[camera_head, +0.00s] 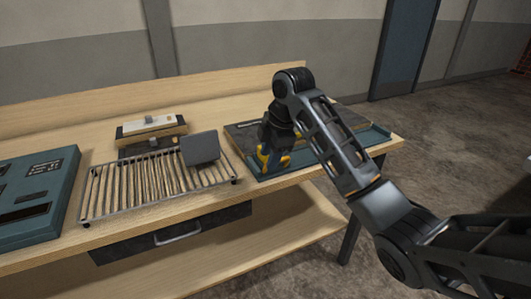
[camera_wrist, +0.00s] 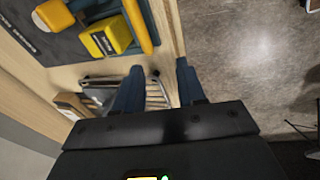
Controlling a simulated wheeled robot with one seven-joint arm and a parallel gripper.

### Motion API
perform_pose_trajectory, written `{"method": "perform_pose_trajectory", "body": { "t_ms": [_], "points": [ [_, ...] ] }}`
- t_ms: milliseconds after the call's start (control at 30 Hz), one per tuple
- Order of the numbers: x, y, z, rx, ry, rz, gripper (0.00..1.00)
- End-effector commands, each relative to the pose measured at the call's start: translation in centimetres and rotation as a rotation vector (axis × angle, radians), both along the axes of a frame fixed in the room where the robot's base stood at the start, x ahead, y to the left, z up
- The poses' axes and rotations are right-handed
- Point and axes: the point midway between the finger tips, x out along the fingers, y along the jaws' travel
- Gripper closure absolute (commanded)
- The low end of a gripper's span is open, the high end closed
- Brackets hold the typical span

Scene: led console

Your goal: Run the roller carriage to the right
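A yellow block with a dark label (camera_wrist: 107,38) sits on a dark panel, beside a yellow bar (camera_wrist: 137,25) with a blue part. In the head view the yellow piece (camera_head: 264,158) shows near the front edge of the teal-edged board (camera_head: 370,137), partly hidden by my gripper. I cannot tell for certain which part is the roller carriage. My gripper (camera_head: 272,160) is low over that board, pointing down. In the wrist view its two blue fingers (camera_wrist: 158,80) stand apart with nothing visible held between them. Contact with the yellow piece cannot be told.
A rack of wooden rollers (camera_head: 130,190) with a grey plate (camera_head: 200,148) on it lies left of the board. Behind it is a white-topped device (camera_head: 150,124). A teal console (camera_head: 40,190) is at far left. A drawer (camera_head: 170,236) hangs under the bench front.

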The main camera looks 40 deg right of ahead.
Motion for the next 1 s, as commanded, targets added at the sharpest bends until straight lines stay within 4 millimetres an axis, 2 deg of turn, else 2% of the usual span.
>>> {"method": "perform_pose_trajectory", "body": {
  "t_ms": [33, 100, 200, 300, 467, 767, 1000],
  "points": [
    [-0.1, -1.7, 1.7, -0.028, 0.026, 0.012, 0.60],
    [-0.4, -3.2, 3.1, -0.058, 0.063, 0.032, 0.60],
    [-0.8, -4.7, 4.6, -0.085, 0.103, 0.051, 0.60],
    [-1.1, -5.4, 5.0, -0.096, 0.122, 0.059, 0.60],
    [-0.9, -5.4, 3.7, -0.095, 0.126, 0.063, 0.60],
    [-0.2, -5.6, -0.4, -0.095, 0.126, 0.062, 0.60],
    [0.2, -5.8, -2.2, -0.096, 0.126, 0.060, 0.60]
  ]
}}
